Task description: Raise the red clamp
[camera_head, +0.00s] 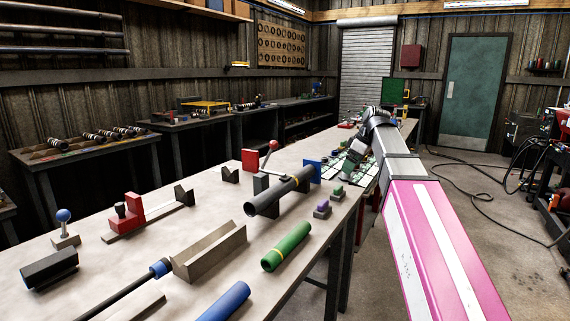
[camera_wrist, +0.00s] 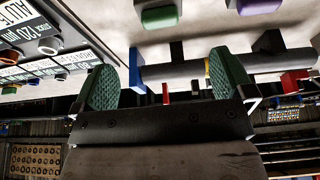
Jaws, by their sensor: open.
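A red block (camera_head: 250,160) stands behind the dark tube (camera_head: 280,192) on the bench, beside a lever with a red ball knob (camera_head: 272,145). A second red clamp-like piece (camera_head: 129,212) sits on a long base at the left; I cannot tell which is the task's red clamp. My gripper (camera_head: 353,160) is over the bench's far right part, right of the blue plate (camera_head: 312,168) at the tube's end. In the wrist view, my gripper (camera_wrist: 166,76) is open and empty, its green pads apart, with the tube (camera_wrist: 185,71) beyond them.
The bench (camera_head: 200,200) also holds a green cylinder (camera_head: 286,246), a blue cylinder (camera_head: 226,301), a grey V-shaped trough (camera_head: 209,252) and small purple and green blocks (camera_head: 322,208). Labelled cards (camera_head: 338,172) lie near my gripper. Floor on the right is partly clear, with a cable across it.

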